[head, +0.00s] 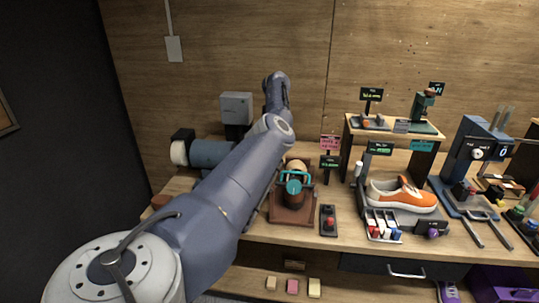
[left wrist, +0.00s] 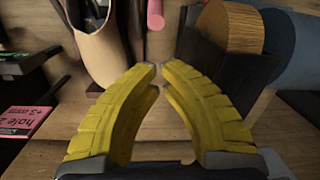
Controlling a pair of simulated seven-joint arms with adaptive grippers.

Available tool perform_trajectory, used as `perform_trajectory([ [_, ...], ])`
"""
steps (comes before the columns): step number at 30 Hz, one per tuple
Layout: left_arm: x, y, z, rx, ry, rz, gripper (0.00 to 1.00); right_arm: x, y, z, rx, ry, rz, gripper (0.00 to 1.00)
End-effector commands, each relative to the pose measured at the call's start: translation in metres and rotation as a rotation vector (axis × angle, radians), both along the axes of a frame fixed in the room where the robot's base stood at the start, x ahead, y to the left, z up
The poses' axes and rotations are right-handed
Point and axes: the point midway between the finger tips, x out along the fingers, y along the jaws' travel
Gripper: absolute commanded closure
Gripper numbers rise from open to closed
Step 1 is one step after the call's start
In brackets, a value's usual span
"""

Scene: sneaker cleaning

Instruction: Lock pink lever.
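A pink rod (left wrist: 155,14), which looks like the pink lever, shows at the top of the left wrist view; its full length and base are cut off. My left gripper (left wrist: 159,68) has two yellow ribbed fingers. Their tips are almost together with nothing between them. The pink rod is beyond the tips, apart from them, and slightly left of the picture's middle. In the head view my left arm reaches over the left part of the bench, and the arm hides its gripper. I cannot make out the pink lever in the head view. My right gripper is not in view.
A tan rounded shell (left wrist: 97,45) and a dark holder (left wrist: 225,70) with a brown roll flank the fingertips. A brown-based fixture (head: 293,212) stands right of my arm. An orange sneaker (head: 400,193) and a blue press (head: 470,165) stand further right.

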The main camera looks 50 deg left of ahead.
Motion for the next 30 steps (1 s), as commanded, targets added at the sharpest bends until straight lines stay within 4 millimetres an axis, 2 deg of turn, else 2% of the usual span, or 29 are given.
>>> perform_trajectory([
  [8, 0.000, 0.000, -0.001, 0.001, -0.001, 0.001, 1.00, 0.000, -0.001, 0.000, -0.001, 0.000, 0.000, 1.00],
  [14, -0.001, 0.000, -0.016, 0.001, 0.002, 0.001, 1.00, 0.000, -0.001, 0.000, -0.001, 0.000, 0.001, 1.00],
  [30, -0.012, 0.000, -0.110, 0.001, 0.003, 0.001, 1.00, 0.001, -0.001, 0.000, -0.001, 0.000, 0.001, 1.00],
])
